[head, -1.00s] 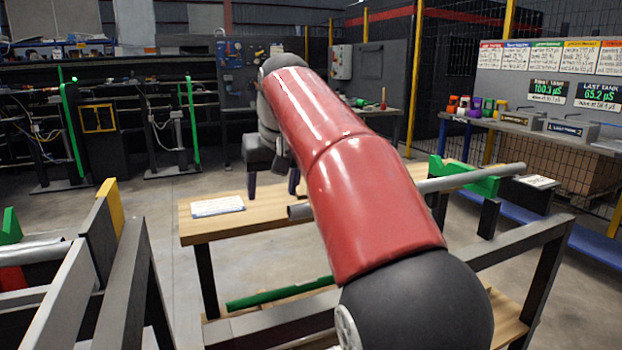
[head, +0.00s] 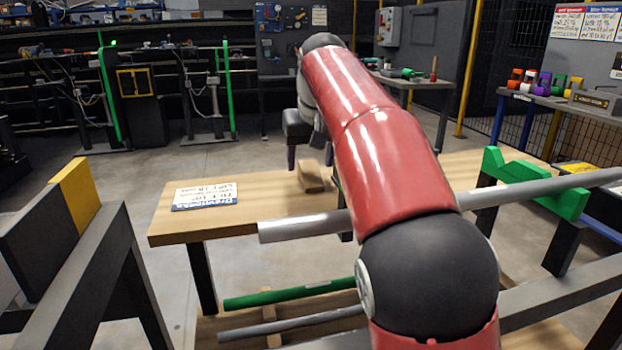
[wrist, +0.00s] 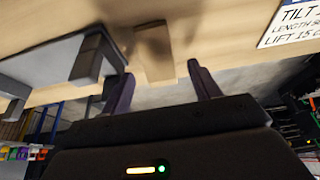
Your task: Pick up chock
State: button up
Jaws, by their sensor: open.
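The likely chock, a small light-brown wooden block (head: 310,177), sits on the wooden table (head: 235,196) near its far edge. It also shows in the wrist view as a tan block (wrist: 153,52), just ahead of my fingers and roughly centred in the gap. My gripper (head: 310,158) is at the far side of the table. In the wrist view my gripper (wrist: 162,80) has its two dark purple fingers wide apart with nothing between them. I cannot tell the exact distance to the block. My red arm hides part of the table in the head view.
A grey pipe (head: 300,228) passes above the table and rests on a green cradle (head: 535,182) at right. A printed sign (head: 205,195) lies on the table's left part. A green bar (head: 290,294) lies below. A dark grey block-like shape (wrist: 90,60) is close by my left finger.

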aim_at(310, 167)
jog(key=x, duration=0.3)
jog(key=shift+f, duration=0.15)
jog(key=c, duration=1.1)
jog(key=shift+o, duration=0.2)
